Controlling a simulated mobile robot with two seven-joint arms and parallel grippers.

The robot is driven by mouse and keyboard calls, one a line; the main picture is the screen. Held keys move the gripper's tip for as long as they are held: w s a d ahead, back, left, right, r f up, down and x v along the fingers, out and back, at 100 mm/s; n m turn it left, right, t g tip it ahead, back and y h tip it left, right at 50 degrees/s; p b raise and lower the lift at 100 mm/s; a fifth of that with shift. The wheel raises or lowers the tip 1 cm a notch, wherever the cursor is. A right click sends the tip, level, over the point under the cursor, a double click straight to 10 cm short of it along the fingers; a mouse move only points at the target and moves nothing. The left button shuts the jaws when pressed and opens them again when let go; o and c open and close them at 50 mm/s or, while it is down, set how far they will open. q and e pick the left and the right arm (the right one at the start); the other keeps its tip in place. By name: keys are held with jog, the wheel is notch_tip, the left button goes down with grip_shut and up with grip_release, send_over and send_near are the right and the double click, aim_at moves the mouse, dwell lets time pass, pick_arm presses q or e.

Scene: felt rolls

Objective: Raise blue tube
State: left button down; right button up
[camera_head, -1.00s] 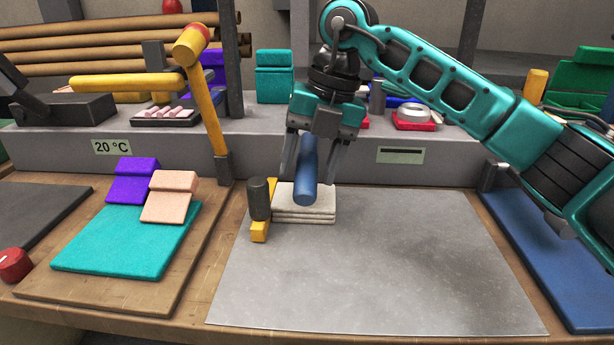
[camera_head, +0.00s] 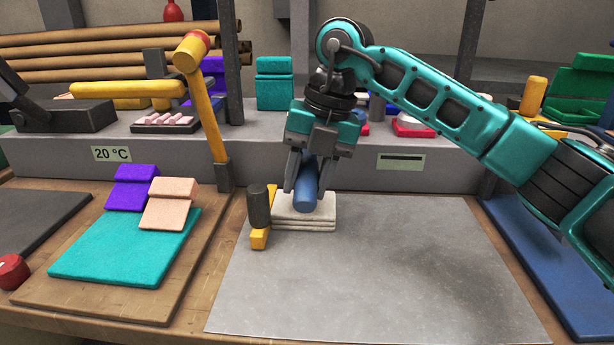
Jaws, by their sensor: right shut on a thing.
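The blue tube (camera_head: 306,190) is between the fingers of my right gripper (camera_head: 306,187), its near end facing me. The gripper points down and is shut on the tube. The tube is at the top of a small stack of pale felt pieces (camera_head: 308,218); I cannot tell whether it touches them. My left gripper is not in view.
A dark cylinder on a yellow block (camera_head: 259,215) stands just left of the stack. A grey sheet (camera_head: 370,280) lies clear in front. Purple and peach felt pieces (camera_head: 172,200) rest on a teal mat (camera_head: 120,255) at left. A yellow hammer-like post (camera_head: 206,115) stands behind.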

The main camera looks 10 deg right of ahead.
aim_at(308, 168)
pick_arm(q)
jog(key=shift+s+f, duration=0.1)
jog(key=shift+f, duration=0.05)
pick_arm(e)
grip_shut()
jog(key=shift+r, duration=0.1)
